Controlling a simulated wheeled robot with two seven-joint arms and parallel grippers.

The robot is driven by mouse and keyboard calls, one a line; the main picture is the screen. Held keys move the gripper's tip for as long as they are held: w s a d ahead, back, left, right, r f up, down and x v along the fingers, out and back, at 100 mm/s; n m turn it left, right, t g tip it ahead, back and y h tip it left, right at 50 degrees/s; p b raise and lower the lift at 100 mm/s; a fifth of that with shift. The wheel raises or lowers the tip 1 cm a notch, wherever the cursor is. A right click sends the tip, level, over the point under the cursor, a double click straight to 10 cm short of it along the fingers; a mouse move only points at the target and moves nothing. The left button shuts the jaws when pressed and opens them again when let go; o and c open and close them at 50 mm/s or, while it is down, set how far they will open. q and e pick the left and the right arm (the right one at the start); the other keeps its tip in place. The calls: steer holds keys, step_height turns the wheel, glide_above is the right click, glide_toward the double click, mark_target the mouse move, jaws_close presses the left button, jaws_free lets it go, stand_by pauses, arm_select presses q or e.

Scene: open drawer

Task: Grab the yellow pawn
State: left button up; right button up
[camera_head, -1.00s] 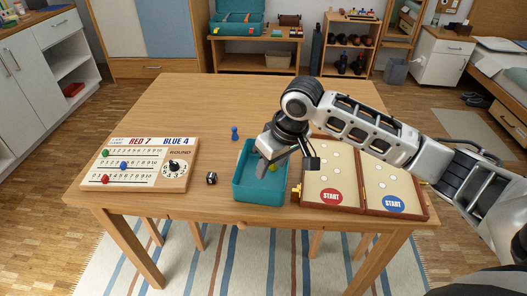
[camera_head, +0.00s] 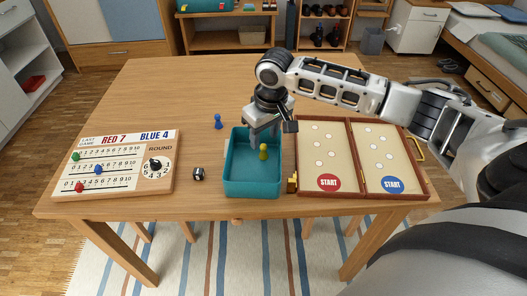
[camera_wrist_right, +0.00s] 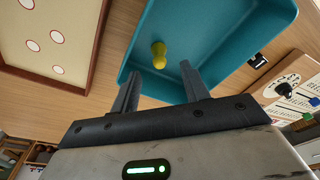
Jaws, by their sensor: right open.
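The yellow pawn (camera_head: 263,152) is inside the teal tray (camera_head: 252,190), near its right side in the head view. In the right wrist view the yellow pawn (camera_wrist_right: 159,54) lies ahead of the fingertips, apart from them, against the tray's teal floor (camera_wrist_right: 205,35). My right gripper (camera_head: 265,138) is over the far part of the tray, pointing down, close to the pawn. Its two fingers, seen in the right wrist view (camera_wrist_right: 160,72), are spread with nothing between them. My left gripper is out of view.
A scoreboard (camera_head: 125,160) lies further left. An open game board (camera_head: 345,125) with a brass latch is close to the tray's right. Bare table lies behind the tray.

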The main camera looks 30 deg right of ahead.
mark_target(264, 145)
steer(key=f, duration=0.5)
steer(key=shift+w+f, duration=0.1)
steer(key=shift+w, duration=0.15)
jaws_close()
